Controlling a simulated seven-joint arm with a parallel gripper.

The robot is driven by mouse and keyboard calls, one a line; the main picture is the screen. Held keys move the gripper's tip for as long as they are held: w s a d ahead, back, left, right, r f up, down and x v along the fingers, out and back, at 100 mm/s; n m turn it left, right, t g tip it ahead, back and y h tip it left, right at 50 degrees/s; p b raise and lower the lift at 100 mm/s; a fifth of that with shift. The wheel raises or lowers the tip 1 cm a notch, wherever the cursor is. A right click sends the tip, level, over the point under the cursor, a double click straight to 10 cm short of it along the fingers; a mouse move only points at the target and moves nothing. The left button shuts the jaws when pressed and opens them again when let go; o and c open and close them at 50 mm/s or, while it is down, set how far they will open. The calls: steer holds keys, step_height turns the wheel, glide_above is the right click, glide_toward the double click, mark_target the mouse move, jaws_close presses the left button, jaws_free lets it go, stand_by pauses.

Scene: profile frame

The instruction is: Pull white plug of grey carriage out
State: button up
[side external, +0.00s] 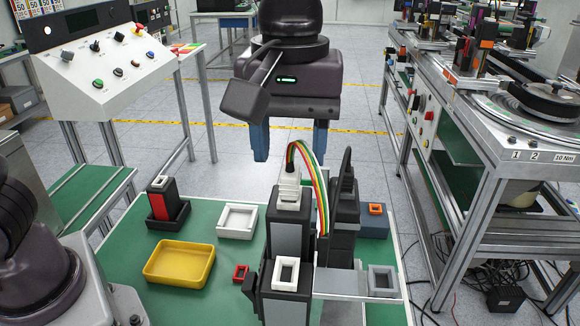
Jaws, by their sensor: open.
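The white plug (289,187) is a stepped white connector. It stands upright at the top of the grey carriage (289,238), a tall grey and black block near the middle of the table. A multicoloured cable (316,182) arches from its top and runs down to the right. My gripper (290,148) hangs above and behind the plug in the picture. Its two blue fingers are wide apart, with nothing between them. The plug's lower end is hidden in the carriage top.
A black upright block (344,215) stands close to the carriage's right. In front is a block with a white square socket (286,274). A yellow tray (180,264), a white square tray (237,220) and a black holder with a red block (160,201) sit left on the green table (130,262).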

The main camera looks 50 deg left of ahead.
mark_target(290, 170)
steer(key=shift+f, duration=2.05)
steer(key=shift+c, duration=0.2)
jaws_close()
